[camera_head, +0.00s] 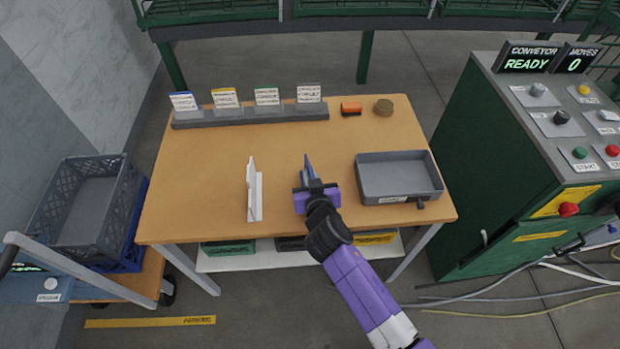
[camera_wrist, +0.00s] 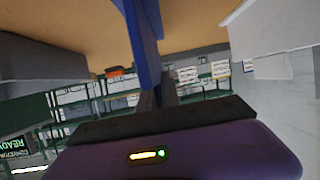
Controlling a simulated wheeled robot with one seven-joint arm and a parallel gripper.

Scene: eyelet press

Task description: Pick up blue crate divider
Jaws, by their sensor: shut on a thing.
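The blue crate divider (camera_head: 309,166) stands upright over the middle of the wooden table, just beyond my gripper (camera_head: 315,188). My gripper is shut on it. In the wrist view the divider (camera_wrist: 141,45) rises from between the jaws (camera_wrist: 160,100) as a narrow blue slab. The jaws hide its lower part. I cannot tell whether its bottom edge touches the table.
A white upright piece (camera_head: 254,190) stands left of my gripper. A grey tray (camera_head: 400,192) lies to the right. A card rack (camera_head: 250,117), an orange object (camera_head: 351,108) and a brown roll (camera_head: 384,107) line the back. Crates (camera_head: 88,205) stand left; the green console (camera_head: 510,180) stands right.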

